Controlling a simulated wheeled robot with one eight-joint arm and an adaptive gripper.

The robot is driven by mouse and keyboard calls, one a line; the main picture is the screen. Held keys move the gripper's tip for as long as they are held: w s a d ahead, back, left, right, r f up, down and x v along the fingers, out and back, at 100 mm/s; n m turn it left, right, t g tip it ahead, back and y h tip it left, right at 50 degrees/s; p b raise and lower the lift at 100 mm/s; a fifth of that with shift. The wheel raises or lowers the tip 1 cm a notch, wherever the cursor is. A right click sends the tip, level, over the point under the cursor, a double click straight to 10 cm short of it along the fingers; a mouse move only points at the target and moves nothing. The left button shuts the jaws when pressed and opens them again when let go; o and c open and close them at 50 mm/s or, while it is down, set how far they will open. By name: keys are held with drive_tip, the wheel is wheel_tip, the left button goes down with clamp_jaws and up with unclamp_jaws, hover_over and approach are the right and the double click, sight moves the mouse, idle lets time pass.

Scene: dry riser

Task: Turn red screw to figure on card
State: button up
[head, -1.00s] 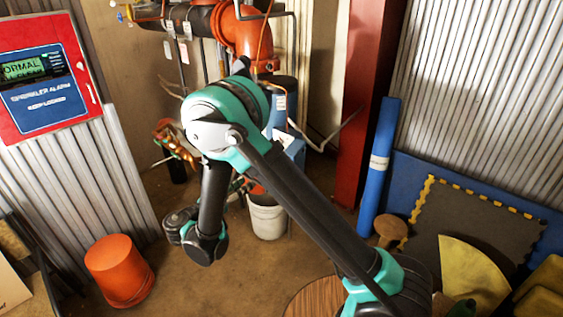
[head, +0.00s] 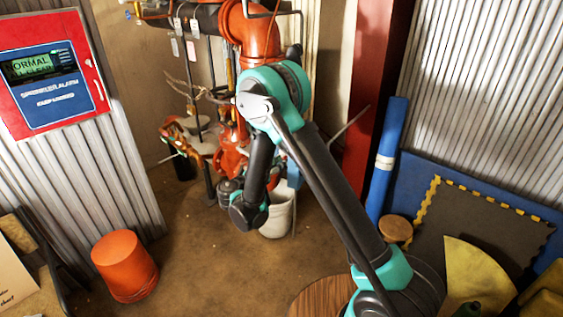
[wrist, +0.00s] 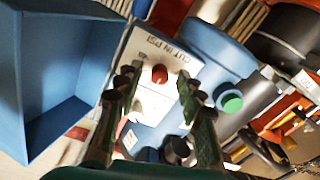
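In the wrist view the red screw (wrist: 159,74) stands out as a small round head on a white card (wrist: 140,48) lettered "CUT IN PSI". Any figure on the card is too small or turned to read. My gripper (wrist: 157,84) is open, with its two dark fingers on either side of the screw in the picture. I see no contact with the screw, and the gap in depth cannot be told. In the head view my arm hides the gripper, the screw and the card.
A blue open box (wrist: 55,75) is close at the left in the wrist view. A blue body with a green round end (wrist: 232,103) and pipes are at the right. In the head view a white bucket (head: 279,212) stands below my wrist; an orange bucket (head: 124,265) is at left.

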drive_tip(key=shift+w+d, duration=0.15)
drive_tip(key=shift+w, duration=0.05)
clamp_jaws()
drive_tip(key=shift+n, duration=0.3)
drive_tip(key=n, duration=0.9)
drive_tip(key=shift+g, duration=0.3)
idle(0.5)
